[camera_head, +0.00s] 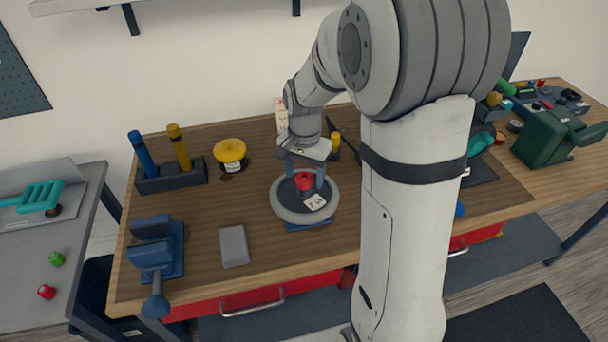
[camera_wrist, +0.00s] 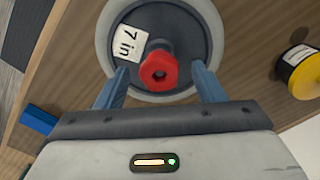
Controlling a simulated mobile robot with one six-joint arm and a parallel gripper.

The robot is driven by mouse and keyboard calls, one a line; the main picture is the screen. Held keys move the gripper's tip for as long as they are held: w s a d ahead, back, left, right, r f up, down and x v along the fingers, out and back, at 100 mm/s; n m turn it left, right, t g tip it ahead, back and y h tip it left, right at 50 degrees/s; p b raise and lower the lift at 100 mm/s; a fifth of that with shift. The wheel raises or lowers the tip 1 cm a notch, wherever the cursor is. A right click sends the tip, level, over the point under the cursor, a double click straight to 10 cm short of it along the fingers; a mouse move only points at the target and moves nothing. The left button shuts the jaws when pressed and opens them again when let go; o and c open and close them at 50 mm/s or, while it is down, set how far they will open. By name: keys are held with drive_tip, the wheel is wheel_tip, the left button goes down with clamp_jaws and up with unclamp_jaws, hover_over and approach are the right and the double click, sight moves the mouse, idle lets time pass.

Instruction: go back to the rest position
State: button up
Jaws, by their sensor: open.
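My gripper (camera_head: 305,170) points down over a round grey wheel (camera_head: 283,211) on the wooden workbench. The wheel has a dark centre, a red hex nut (camera_head: 304,182) in the middle and a white label. In the wrist view the label reads "7 in" and the red nut (camera_wrist: 158,69) lies between the two blue fingers of my gripper (camera_wrist: 160,77). The fingers stand apart on either side of the nut, with a gap visible on both sides. Whether the fingertips touch the wheel (camera_wrist: 207,21) is hard to tell.
A blue vise (camera_head: 158,250), a grey block (camera_head: 234,246), a holder (camera_head: 172,178) with blue and yellow handles and a yellow round container (camera_head: 230,152) are on the bench at left. A yellow-capped container (camera_head: 335,141) stands close behind my gripper. A green machine (camera_head: 548,137) is at right.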

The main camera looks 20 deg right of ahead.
wheel_tip(320, 180, up, 7)
drive_tip(key=shift+s+r, duration=0.1)
drive_tip(key=s+r+n+t, duration=0.2)
drive_tip(key=s+n, duration=0.6)
drive_tip(key=s, duration=1)
drive_tip(key=shift+t, duration=0.6)
drive_tip(key=shift+r, duration=0.1)
